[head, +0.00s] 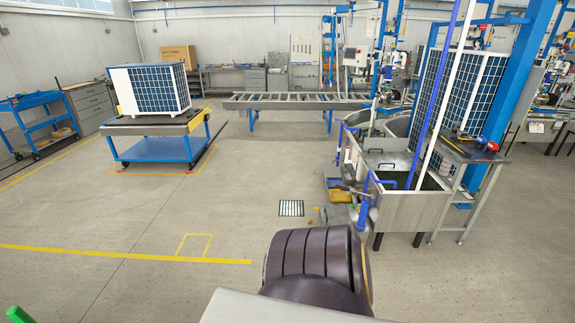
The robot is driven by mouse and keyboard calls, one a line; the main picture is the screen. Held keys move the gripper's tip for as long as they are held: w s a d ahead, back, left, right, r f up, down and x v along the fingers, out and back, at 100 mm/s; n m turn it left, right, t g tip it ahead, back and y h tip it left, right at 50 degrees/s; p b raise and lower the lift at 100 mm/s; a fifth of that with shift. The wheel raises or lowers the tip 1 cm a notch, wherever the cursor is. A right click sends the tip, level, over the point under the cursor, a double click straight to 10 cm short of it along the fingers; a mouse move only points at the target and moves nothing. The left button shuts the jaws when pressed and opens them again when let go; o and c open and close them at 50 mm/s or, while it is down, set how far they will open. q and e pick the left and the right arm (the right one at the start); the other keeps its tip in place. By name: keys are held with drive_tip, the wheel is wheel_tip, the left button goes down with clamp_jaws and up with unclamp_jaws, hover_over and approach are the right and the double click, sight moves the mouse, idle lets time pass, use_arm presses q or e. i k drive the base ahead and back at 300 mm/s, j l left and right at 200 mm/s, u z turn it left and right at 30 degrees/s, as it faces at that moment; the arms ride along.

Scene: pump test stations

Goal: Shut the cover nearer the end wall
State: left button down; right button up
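A stainless steel tank station (405,209) stands to the right of centre. Its near basin is open at the top and shows dark liquid (432,183). Farther back, toward the end wall (240,40), is another opening (362,119) that also looks uncovered. A flat grey panel (388,160) lies between the near and far parts; I cannot tell whether it is a cover. No raised cover can be clearly made out, as blue and white pipes and posts cross in front. Neither of my grippers is in view.
A blue cart (157,149) carries a white unit with a dark grid (158,89) at left. A roller conveyor (296,101) crosses at the back. A blue valve pipe (364,200) juts from the tank's left side.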

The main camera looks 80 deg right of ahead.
sight(376, 163)
drive_tip(key=z, duration=3.5)
